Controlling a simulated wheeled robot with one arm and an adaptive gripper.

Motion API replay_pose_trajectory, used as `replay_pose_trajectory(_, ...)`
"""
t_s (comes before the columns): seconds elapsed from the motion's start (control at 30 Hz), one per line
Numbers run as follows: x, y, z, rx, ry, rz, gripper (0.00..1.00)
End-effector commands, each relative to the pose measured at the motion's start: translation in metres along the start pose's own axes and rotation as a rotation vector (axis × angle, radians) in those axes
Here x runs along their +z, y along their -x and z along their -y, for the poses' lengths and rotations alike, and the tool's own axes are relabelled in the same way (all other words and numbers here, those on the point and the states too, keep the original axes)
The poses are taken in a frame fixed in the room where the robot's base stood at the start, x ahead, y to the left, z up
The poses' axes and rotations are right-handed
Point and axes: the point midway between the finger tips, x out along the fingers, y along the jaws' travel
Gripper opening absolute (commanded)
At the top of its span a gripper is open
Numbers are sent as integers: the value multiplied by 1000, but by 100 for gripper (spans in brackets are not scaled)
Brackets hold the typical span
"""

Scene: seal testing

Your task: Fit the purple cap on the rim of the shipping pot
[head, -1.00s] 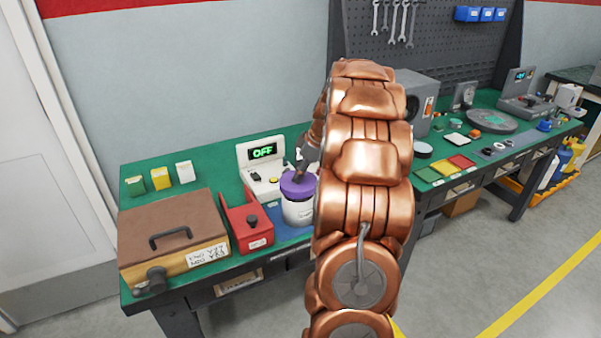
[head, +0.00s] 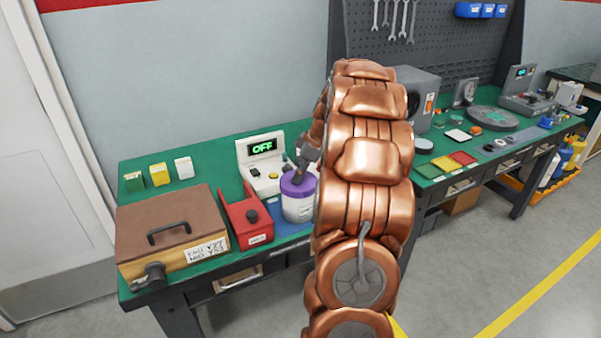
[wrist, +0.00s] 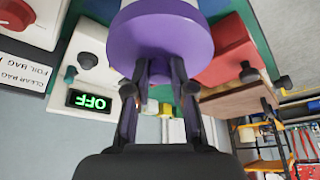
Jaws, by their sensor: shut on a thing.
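The purple cap (head: 298,184) is at the top of the white shipping pot (head: 297,210), which stands upright on the bench. In the wrist view the cap (wrist: 165,38) fills the top centre, with a bit of the pot beyond it. My gripper (head: 301,174) comes from above right, with its dark fingers shut on the cap. In the wrist view my gripper (wrist: 160,75) reaches the cap's near face. The cap looks roughly level over the pot. The contact between cap and rim is hidden, so I cannot tell if it is fully seated.
A tester with an OFF display (head: 263,147) stands just behind the pot. A red holder (head: 247,218) and a brown-lidded box (head: 172,232) are to its left. My copper arm hides the bench to the right. Small coloured boxes (head: 159,174) stand at the back left.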

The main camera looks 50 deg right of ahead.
Motion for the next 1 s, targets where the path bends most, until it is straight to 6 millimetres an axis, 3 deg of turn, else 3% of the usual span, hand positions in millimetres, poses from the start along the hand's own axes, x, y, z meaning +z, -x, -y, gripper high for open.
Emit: replay_pose_trajectory(1.0, 7, -17, 0, 0, 0, 0, 0)
